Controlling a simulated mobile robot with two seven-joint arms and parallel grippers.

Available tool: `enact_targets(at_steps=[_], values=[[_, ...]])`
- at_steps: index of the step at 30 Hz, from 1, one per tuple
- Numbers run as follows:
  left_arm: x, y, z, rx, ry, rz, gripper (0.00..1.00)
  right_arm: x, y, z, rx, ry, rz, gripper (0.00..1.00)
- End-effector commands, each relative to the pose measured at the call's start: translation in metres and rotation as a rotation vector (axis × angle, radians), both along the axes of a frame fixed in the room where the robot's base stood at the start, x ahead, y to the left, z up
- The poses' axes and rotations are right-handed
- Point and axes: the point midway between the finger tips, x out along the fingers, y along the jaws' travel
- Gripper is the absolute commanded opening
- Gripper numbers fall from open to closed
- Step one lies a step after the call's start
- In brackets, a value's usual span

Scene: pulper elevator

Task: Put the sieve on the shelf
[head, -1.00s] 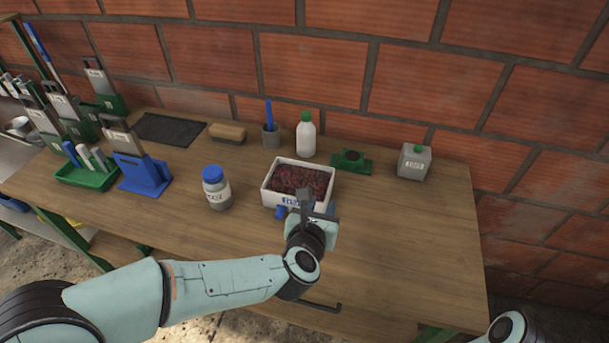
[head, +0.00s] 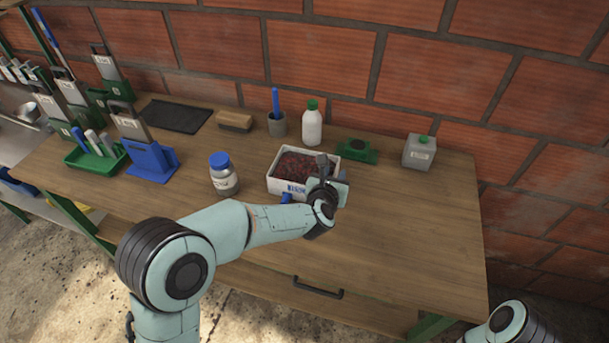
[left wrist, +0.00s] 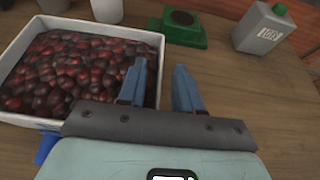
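I cannot make out for sure which thing is the sieve, nor a shelf. A white crate (head: 273,183) of dark red berries stands on the table; it also shows in the left wrist view (left wrist: 14,52). My left gripper (head: 326,165) is at its front right corner. In the left wrist view my left gripper (left wrist: 160,85) is open, one finger over the berries and one over the table, with the crate's right wall between them in the picture. Contact is not visible. My right gripper is out of view; only part of that arm shows.
Behind the crate stand a white bottle (head: 312,125), a green device (head: 357,151) and a grey canister (head: 419,153). A blue-lidded jar (head: 223,174) is left of it. Metal plates in a blue holder (head: 152,163) and green holders stand farther left. The table's right part (head: 430,225) is clear.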

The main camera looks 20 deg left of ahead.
Motion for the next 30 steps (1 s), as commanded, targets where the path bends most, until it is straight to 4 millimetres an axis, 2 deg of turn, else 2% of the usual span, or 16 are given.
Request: enact_targets(at_steps=[6,7,9,10,23,26,30], values=[[0.001,0.000,-0.001,-0.001,0.000,0.000,0.34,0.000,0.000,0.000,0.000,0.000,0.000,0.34],[0.001,0.000,0.000,-0.001,0.000,0.000,0.28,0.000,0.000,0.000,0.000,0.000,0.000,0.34],[0.001,0.000,0.000,-0.001,0.000,0.000,0.05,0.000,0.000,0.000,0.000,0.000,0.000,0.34],[0.001,0.000,0.000,-0.001,0.000,0.000,0.00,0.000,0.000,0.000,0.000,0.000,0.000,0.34],[0.001,0.000,0.005,-0.001,-0.004,0.000,0.00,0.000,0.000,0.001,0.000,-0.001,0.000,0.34],[0.001,0.000,0.013,-0.002,-0.005,0.002,0.00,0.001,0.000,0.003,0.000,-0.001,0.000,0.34],[0.001,-0.001,0.035,-0.005,-0.007,0.000,0.00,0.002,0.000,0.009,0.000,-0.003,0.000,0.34]])
